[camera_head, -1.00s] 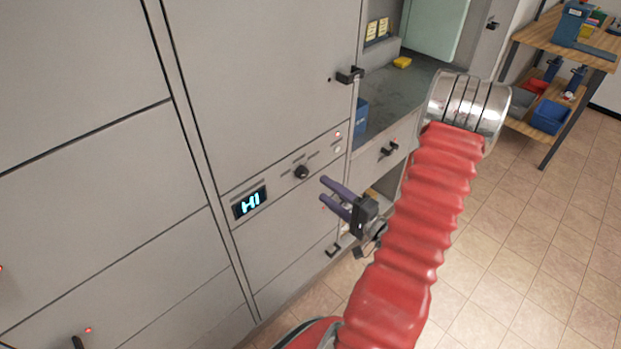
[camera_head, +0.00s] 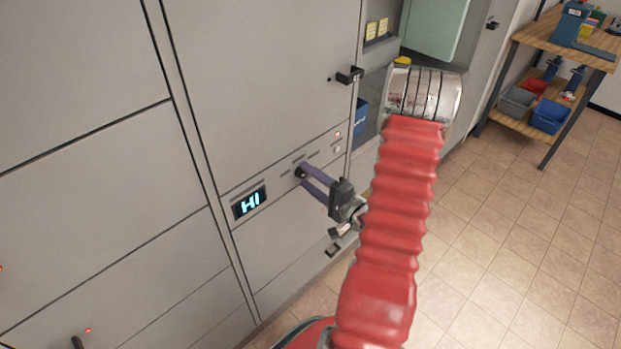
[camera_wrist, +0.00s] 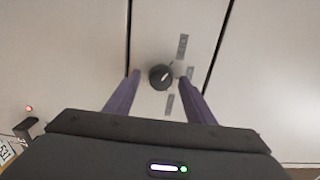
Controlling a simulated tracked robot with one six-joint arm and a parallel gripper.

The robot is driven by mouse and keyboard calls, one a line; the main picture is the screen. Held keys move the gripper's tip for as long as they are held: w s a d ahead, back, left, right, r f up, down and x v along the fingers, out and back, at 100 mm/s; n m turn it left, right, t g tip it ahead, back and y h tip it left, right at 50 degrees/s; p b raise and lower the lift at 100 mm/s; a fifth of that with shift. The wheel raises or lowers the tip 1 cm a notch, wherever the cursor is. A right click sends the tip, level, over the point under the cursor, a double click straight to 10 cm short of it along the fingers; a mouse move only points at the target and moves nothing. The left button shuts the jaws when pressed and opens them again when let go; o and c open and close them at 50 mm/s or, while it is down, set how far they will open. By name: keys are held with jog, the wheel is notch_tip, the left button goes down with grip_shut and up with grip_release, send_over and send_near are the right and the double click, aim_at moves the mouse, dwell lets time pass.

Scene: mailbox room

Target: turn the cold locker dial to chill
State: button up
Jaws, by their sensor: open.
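The cold locker dial is a small round black knob with a light pointer mark. It shows between my fingers in the wrist view (camera_wrist: 161,77), with grey label strips around it. In the head view the dial (camera_head: 299,172) sits on the locker panel, partly covered by my fingertips. A display (camera_head: 249,202) to its left reads "HI" in light blue. My gripper (camera_head: 303,173) is open, its two purple fingers pointing at the panel. In the wrist view one finger is on each side of the dial, with a gap on both sides; contact cannot be seen.
A black door handle (camera_head: 350,75) sticks out above the dial. Another black handle (camera_head: 334,249) is below my gripper. A wooden shelf unit (camera_head: 552,47) with bins stands at the far right. Tiled floor (camera_head: 500,230) is clear on the right.

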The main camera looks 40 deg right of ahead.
jog(key=c, duration=1.1)
jog(key=shift+o, duration=0.2)
jog(key=shift+d, duration=0.1)
